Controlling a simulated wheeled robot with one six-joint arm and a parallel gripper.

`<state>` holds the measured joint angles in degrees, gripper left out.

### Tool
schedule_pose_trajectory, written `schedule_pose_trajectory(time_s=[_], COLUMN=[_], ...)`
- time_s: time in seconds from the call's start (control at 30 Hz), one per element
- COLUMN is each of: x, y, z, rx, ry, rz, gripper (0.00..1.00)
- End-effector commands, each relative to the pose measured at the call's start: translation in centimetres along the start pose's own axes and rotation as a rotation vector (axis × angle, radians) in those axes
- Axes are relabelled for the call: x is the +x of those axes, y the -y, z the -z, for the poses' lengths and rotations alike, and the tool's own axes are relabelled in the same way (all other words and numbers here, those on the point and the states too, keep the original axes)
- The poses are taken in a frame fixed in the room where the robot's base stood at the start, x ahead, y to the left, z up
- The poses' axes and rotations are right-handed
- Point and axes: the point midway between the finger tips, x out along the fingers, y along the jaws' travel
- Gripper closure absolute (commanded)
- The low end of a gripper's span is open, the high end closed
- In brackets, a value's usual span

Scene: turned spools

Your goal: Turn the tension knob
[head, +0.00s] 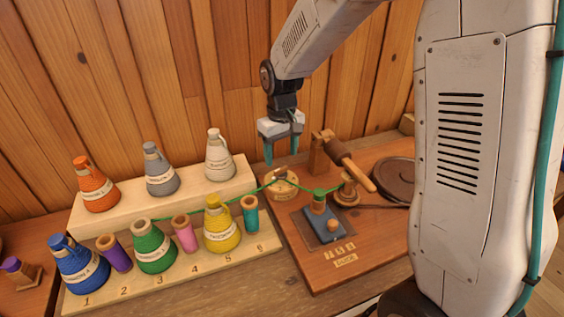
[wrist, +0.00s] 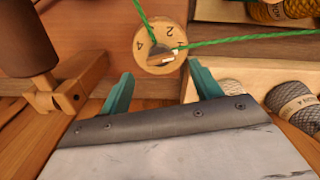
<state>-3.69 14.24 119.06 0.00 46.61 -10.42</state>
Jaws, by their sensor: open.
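The tension knob (head: 281,191) is a round wooden dial near the back left of the brown board. In the wrist view the dial (wrist: 152,28) shows the numbers 4 and 2, and a third mark is partly covered by thread. A dark pointer with a pale tip (wrist: 162,53) sits on the dial, the tip towards the right. Green thread (wrist: 235,40) bends at the dial. My gripper (head: 283,150) hangs above the knob with its teal fingers apart. In the wrist view the open fingers (wrist: 159,76) are empty, and the dial lies beyond the gap between their tips.
A blue block (head: 325,228) holds a green-wound spool. A stepped rack (head: 185,272) with coloured cones and small spools stands left. A dark round disc (head: 389,172) lies right.

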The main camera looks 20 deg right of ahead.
Motion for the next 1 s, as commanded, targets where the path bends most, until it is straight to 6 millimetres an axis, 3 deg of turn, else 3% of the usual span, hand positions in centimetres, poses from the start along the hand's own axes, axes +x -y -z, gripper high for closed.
schedule_pose_trajectory(time_s=[0.23, 0.77, 0.9, 1.0], x=[-2.8, -3.0, -2.3, -3.7], y=[0.0, 0.0, 0.5, 1.0], z=[0.0, -0.2, -2.9, -6.3], rx=[0.001, 0.009, 0.043, 0.075], ry=[-0.001, 0.008, 0.085, 0.121], rz=[0.000, 0.001, 0.014, 0.018], gripper=[0.36, 0.36, 0.36, 0.36])
